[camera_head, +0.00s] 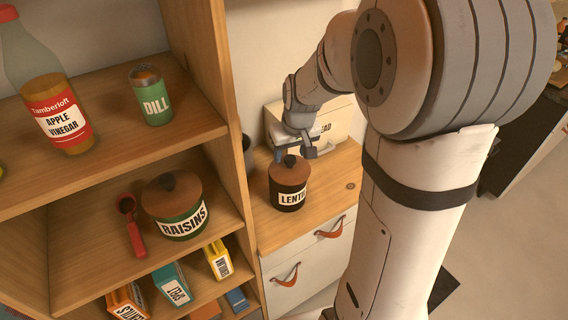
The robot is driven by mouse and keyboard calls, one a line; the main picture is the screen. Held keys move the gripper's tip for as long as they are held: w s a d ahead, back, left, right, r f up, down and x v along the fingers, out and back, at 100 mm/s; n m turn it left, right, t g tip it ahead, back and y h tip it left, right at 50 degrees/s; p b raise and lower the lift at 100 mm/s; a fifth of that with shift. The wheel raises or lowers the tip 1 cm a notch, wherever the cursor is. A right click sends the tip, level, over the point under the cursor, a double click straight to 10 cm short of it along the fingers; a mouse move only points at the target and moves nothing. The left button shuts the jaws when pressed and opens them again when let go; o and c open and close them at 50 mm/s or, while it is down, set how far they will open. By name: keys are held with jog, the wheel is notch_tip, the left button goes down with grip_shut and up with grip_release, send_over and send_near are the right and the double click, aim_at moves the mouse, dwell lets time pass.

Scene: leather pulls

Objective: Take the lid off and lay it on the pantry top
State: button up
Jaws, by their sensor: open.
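A dark jar (289,199) labelled "LENT…" stands upright on the wooden top (326,193) of a white drawer cabinet. Its brown lid (290,173) is on the jar, with a dark round knob (290,160) in the middle. My gripper (295,152) is open, right at the knob from above and behind. One finger shows to the right of the knob. I cannot tell whether the fingers touch the knob.
A white box (338,117) stands behind my gripper. A wooden shelf (90,167) on the left holds a raisins jar (181,212), a red scoop (131,228), a dill jar (151,95) and a vinegar bottle (52,105). The wooden top is clear right of the lentils jar.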

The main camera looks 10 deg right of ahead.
aim_at(290, 159)
jog(key=shift+p+x, duration=0.65)
jog(key=shift+x, duration=1.65)
jog(key=shift+w+d, duration=0.1)
jog(key=shift+d, duration=0.15)
jog(key=c, duration=1)
